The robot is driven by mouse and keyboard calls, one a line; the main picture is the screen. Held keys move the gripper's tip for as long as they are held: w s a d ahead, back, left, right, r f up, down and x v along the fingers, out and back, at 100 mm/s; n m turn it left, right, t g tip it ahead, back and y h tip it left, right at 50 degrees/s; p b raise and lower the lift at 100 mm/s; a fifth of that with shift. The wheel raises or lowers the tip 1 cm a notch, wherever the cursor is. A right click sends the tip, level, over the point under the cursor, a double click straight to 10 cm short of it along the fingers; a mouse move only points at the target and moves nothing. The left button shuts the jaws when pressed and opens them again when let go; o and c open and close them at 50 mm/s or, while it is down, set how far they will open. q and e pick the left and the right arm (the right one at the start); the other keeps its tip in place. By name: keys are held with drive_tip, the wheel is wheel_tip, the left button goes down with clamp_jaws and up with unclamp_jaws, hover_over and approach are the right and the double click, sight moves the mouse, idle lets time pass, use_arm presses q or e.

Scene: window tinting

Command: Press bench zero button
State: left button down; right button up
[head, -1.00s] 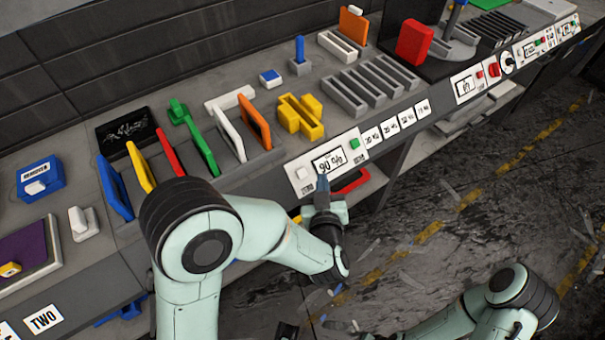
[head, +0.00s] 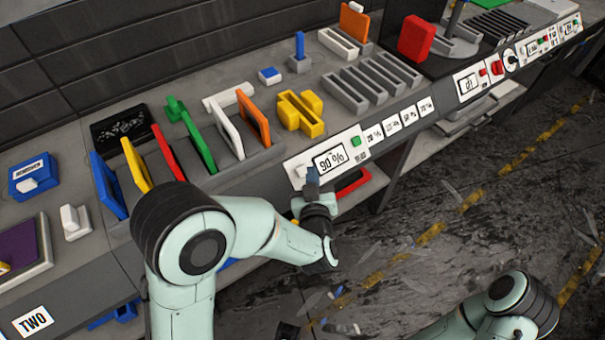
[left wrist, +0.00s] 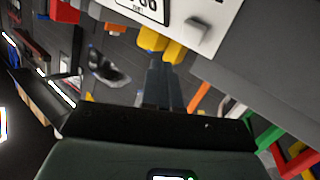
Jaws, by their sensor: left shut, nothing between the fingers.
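The bench panel (head: 327,158) is a white plate on the bench's front edge with a display reading about 90 %. A white square button (head: 300,171) sits at its left end and a green button (head: 355,142) at its right; their small labels are unreadable. My left gripper (head: 312,174) is shut and empty, its fingertips just right of the white button and below the display. The left wrist view shows the white button (left wrist: 197,30) beyond and to the right of the shut fingers (left wrist: 163,68), apparently apart from them.
Coloured upright panels, led by a blue one (head: 108,185), stand in slots left of the panel. A yellow block (head: 300,113) stands just behind it. A red handle (head: 352,181) juts out below. The floor in front is open, with scattered scraps.

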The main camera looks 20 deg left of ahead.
sight(304, 165)
use_arm(q)
drive_tip(key=shift+w+a+f+b, duration=0.35)
drive_tip(key=shift+a+f+b, duration=0.1)
drive_tip(key=shift+f, duration=0.1)
drive_tip(key=shift+w+a+f+b, duration=0.3)
drive_tip(key=shift+w+a+f, duration=0.1)
drive_tip(key=shift+f, duration=0.1)
idle(1.4)
drive_tip(key=shift+w+a+f+b, duration=0.1)
drive_tip(key=shift+a+f+b, duration=0.15)
drive_tip(key=shift+f+b, duration=0.05)
drive_tip(key=shift+w+a+f+b, duration=0.2)
drive_tip(key=shift+a+f+b, duration=0.05)
drive_tip(key=shift+f+b, duration=0.1)
idle(0.7)
idle(0.4)
drive_tip(key=shift+s+d+r+p, duration=0.35)
drive_tip(key=shift+d+r+p, duration=0.15)
drive_tip(key=shift+r, duration=0.15)
